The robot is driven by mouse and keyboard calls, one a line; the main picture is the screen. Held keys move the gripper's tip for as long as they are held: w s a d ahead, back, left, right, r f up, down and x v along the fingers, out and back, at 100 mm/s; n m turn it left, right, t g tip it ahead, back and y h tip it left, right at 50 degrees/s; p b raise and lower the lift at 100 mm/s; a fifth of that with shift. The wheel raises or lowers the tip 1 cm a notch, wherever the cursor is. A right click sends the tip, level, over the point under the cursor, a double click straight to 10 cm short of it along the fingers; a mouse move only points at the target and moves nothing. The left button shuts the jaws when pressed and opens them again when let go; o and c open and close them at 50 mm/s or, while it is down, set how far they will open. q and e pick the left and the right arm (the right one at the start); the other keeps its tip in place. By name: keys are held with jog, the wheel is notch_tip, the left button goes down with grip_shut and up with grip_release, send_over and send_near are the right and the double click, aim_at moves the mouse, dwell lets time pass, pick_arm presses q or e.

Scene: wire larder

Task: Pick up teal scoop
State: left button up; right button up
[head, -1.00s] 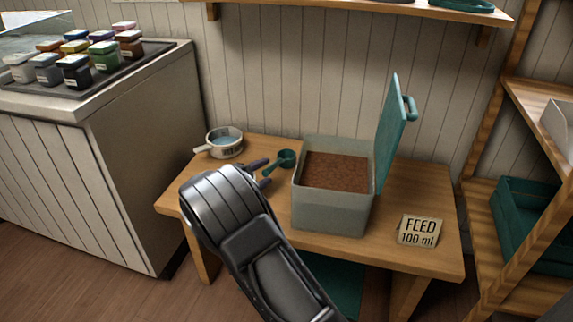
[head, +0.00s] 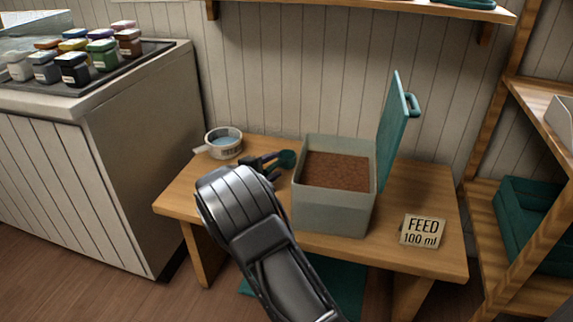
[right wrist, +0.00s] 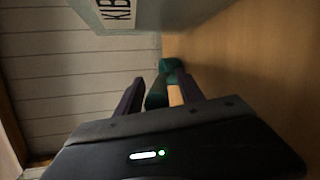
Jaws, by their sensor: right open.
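The teal scoop (head: 287,158) lies on the wooden table, left of the feed bin. In the right wrist view the scoop's handle (right wrist: 157,94) lies between the two dark fingers of my right gripper (right wrist: 161,92), with the bowl beyond the fingertips. The fingers are apart, and a gap shows between the handle and the right-hand finger. My left gripper is in neither view.
The grey bin (head: 330,213) full of brown feed stands close to the right of the scoop, its teal lid (head: 394,128) raised. A white pan (head: 224,142) stands behind left. A FEED 100 ml sign (head: 422,231) stands at the table's front right.

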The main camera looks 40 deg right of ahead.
jog(key=shift+c, duration=0.3)
grip_shut()
dwell(1.2)
